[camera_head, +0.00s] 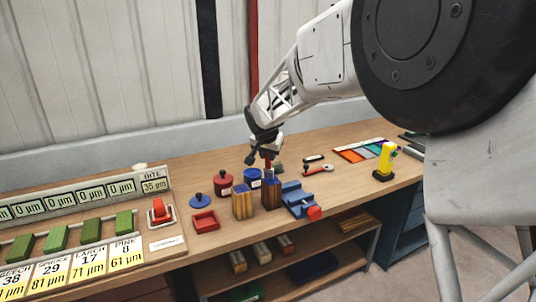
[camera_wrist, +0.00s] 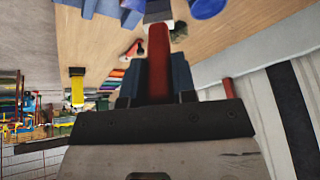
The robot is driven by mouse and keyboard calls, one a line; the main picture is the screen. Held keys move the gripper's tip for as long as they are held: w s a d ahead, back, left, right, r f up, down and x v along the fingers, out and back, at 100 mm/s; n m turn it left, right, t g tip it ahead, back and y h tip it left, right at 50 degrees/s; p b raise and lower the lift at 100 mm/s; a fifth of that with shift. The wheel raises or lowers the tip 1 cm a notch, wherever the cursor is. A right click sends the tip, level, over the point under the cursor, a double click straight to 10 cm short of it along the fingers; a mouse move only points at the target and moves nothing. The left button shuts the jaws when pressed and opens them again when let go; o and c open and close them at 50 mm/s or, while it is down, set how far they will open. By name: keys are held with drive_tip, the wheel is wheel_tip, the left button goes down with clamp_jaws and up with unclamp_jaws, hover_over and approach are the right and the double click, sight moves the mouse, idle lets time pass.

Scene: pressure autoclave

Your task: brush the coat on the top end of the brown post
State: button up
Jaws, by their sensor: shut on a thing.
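My gripper (camera_head: 266,153) is shut on a red-handled tool, likely the brush (camera_wrist: 158,62), which runs between the fingers in the wrist view. The dark brown post (camera_head: 271,196) stands upright on the bench, left of the blue vise (camera_head: 298,199). Its top end looks bluish, but the coat is too small to judge. My gripper is above and behind this post; I cannot tell whether the tool touches anything. A lighter wood post (camera_head: 242,206) with a blue top stands just left of it. The brush's tip is not clear.
A red pot (camera_head: 224,183) and a blue pot (camera_head: 253,177) stand behind the posts. A blue knobbed lid (camera_head: 200,202) and red tray (camera_head: 205,221) lie left. A yellow device (camera_head: 385,160) and colour chart (camera_head: 359,150) are right. The wall (camera_head: 110,80) is behind.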

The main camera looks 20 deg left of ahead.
drive_tip(key=w+v, duration=0.1)
drive_tip(key=v, duration=0.7)
drive_tip(key=shift+r, duration=0.45)
idle(1.4)
idle(0.6)
